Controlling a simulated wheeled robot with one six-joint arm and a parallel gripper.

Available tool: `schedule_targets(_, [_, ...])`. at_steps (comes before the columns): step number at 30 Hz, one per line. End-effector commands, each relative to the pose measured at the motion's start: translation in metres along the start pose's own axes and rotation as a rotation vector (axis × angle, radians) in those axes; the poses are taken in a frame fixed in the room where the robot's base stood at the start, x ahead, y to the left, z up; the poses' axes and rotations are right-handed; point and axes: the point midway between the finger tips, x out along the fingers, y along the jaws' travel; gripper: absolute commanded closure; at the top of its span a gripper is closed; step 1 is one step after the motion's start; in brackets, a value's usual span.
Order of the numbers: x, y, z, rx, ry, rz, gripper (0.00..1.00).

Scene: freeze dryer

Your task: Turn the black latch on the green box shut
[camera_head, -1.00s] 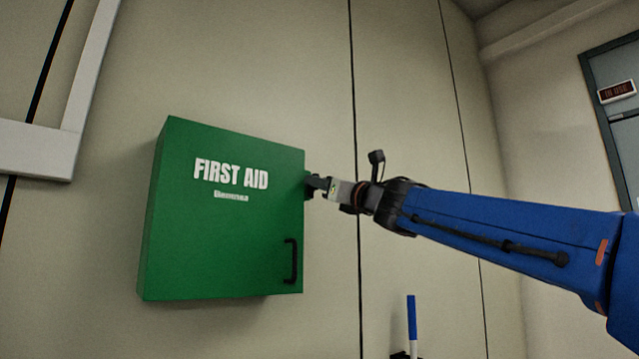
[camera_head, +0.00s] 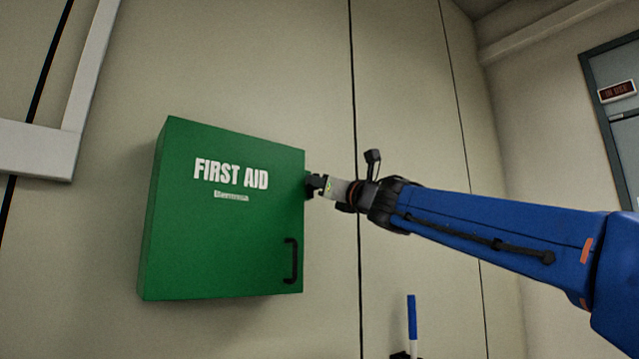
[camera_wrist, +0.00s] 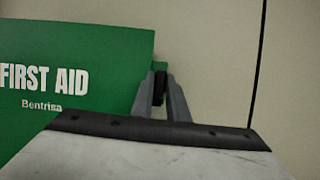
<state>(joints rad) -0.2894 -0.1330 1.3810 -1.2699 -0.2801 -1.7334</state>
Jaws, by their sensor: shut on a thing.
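The green box (camera_head: 220,240), marked FIRST AID, hangs on the wall and its door looks closed. It also shows at the left of the wrist view (camera_wrist: 80,60). The black latch (camera_wrist: 159,88) is at the box's right edge, between my two grey fingers. My gripper (camera_head: 314,186) is at the upper right edge of the box in the head view; it is shut on the latch (camera_wrist: 160,92). The fingers hide part of the latch, so its exact angle is hard to tell.
A black handle (camera_head: 291,261) sits low on the right side of the box's front. A blue and white pen-like object (camera_head: 412,325) stands below and right of the box. A pale frame (camera_head: 40,150) is on the wall at the left.

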Motion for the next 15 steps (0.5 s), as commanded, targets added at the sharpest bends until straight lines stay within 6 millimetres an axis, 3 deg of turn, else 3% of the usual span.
schedule_targets(15, [-0.0001,0.0020,0.0009,0.279,0.000,-0.114,1.00])
